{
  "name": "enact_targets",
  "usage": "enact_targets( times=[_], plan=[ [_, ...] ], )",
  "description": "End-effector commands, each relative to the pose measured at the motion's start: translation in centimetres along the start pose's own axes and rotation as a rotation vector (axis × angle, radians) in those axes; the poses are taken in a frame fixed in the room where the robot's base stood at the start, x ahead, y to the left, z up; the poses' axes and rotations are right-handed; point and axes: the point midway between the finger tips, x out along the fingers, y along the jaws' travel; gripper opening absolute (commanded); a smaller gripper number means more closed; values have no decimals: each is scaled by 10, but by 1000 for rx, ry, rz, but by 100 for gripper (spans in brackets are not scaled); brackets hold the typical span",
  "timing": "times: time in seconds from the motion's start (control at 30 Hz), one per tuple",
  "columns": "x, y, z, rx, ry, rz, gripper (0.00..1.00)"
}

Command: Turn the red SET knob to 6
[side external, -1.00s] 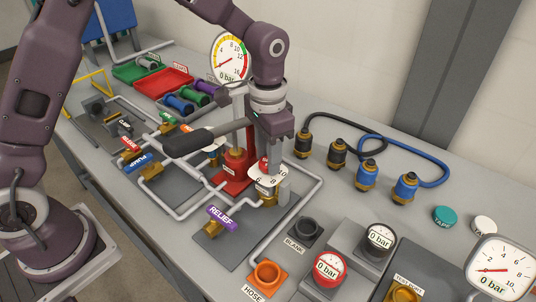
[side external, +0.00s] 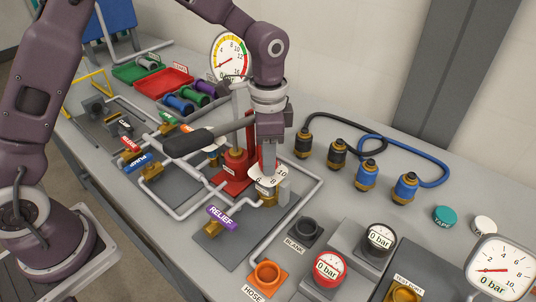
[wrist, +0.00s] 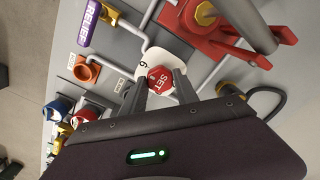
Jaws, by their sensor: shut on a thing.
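The red SET knob (wrist: 161,80) sits on a white numbered dial (wrist: 168,52). In the wrist view the fingers of my gripper (wrist: 164,84) are on either side of the knob, shut on it. The dial shows a 6 beside the knob, at its left; the knob's pointer is hard to make out. In the side view my gripper (side external: 268,160) points straight down onto the dial (side external: 266,177), where 6, 8 and 10 show. The knob is mostly hidden by the fingers there.
A red pump stand with a long dark handle (side external: 205,136) stands just left of my gripper. The purple RELIEF valve lever (side external: 221,217) is in front. An orange HOSE port (side external: 267,273), gauges (side external: 329,268) and hose plugs (side external: 368,172) stand to the right.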

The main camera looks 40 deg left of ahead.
Motion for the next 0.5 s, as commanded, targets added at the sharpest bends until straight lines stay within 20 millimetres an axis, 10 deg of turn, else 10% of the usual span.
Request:
enact_targets(
  times=[0.23, 0.27, 0.3, 0.5],
  plan=[
    [-1, 0, -1, 2, 3, -2, 0],
    [-1, 0, -1, 2, 3, -2, 38],
    [-1, 0, -1, 2, 3, -2, 46],
    [0, 0, 0, 1, 1, -1, 58]
  ],
)
